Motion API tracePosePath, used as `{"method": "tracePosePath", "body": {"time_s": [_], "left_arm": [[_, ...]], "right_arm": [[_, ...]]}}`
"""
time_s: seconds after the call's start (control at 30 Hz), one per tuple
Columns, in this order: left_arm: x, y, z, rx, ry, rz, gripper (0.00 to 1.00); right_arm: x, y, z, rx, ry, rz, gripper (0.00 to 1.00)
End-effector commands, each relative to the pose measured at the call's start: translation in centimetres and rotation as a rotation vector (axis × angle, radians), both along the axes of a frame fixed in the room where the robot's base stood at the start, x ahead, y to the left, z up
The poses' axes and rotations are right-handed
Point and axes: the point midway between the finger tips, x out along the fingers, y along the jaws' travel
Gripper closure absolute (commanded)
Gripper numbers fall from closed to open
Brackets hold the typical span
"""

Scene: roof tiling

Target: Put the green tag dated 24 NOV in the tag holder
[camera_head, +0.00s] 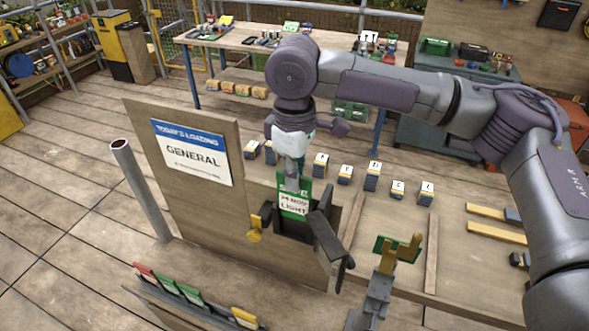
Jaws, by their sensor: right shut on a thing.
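The green tag (293,203), with a white label reading 24 NOV LIGHT, is upright in front of the wooden board. My right gripper (292,170) comes down from above and is shut on the tag's upper edge. A black holder-like fixture (325,238) with spread dark parts sits at the board's right end, at and below the tag's lower edge. I cannot tell whether the tag is inside it or just in front. A yellow tab (255,229) shows at its left. My left gripper is out of view.
The board (205,215) carries a TODAY'S LOADING GENERAL sign (191,153). A rack (170,303) with red, green and yellow tags is at the bottom. A grey post (372,303) with a yellow clamp (402,249) stands at right. Small blocks line the deck behind.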

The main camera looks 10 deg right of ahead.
Motion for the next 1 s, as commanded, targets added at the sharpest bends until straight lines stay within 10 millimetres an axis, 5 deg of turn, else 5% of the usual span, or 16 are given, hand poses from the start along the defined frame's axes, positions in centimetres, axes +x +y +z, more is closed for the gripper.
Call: {"method": "tracePosePath", "body": {"time_s": [1.0], "left_arm": [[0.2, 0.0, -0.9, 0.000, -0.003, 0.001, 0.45]], "right_arm": [[0.0, 0.0, -5.1, 0.001, 0.001, 0.001, 1.00]]}}
